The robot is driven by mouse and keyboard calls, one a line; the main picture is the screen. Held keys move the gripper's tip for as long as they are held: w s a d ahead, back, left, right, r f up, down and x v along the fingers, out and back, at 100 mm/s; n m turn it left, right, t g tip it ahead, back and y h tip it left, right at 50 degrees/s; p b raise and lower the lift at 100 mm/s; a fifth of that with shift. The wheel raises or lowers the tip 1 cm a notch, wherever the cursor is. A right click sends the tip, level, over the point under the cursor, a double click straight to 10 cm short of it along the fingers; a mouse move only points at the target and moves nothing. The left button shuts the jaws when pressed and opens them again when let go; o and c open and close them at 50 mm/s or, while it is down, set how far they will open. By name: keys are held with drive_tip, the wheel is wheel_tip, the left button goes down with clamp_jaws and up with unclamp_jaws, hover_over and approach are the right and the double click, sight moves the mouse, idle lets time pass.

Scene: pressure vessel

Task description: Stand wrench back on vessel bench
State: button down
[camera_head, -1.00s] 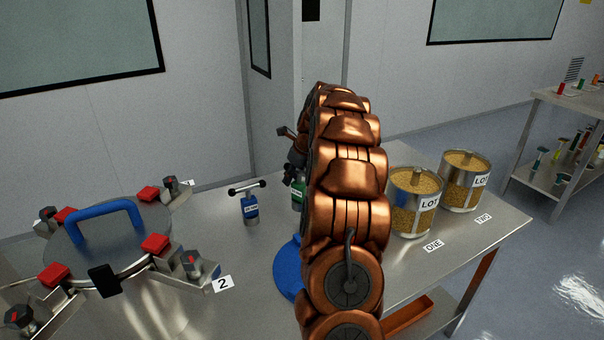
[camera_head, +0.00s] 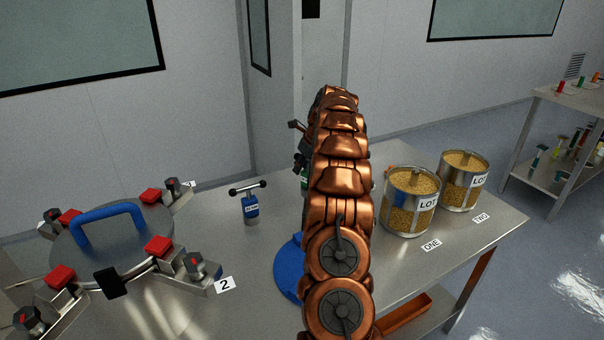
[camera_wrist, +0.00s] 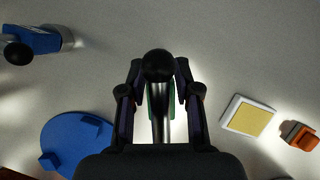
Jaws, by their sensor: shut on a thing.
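My gripper (camera_wrist: 160,93) is shut on a wrench with a green body (camera_wrist: 152,105) and a metal T-bar (camera_wrist: 162,115) with a black ball end. In the head view my arm hides most of it; only a sliver of the green wrench (camera_head: 304,182) shows at the arm's left edge. I cannot tell whether its base touches the bench. The vessel bench (camera_head: 235,255) is a bare metal top beneath it. A blue wrench (camera_head: 250,208) stands upright on the bench to the left, and its blue body (camera_wrist: 35,38) shows at the wrist view's upper left.
A blue round base (camera_head: 287,272) lies beside my arm. The lidded vessel (camera_head: 105,235) with clamps is at left. Two grain-filled canisters, LOT ONE (camera_head: 408,205) and LOT TWO (camera_head: 462,182), stand at right. A yellow-topped white pad (camera_wrist: 249,116) lies right of my gripper.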

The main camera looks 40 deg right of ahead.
sight(304, 170)
drive_tip(key=shift+f+p, duration=0.5)
drive_tip(key=shift+f, duration=1.15)
drive_tip(key=shift+f, duration=0.1)
drive_tip(key=c, duration=0.8)
unclamp_jaws()
drive_tip(key=b+v, duration=0.2)
drive_tip(key=v, duration=0.9)
drive_tip(key=shift+r, duration=0.25)
drive_tip(key=shift+s+r, duration=0.25)
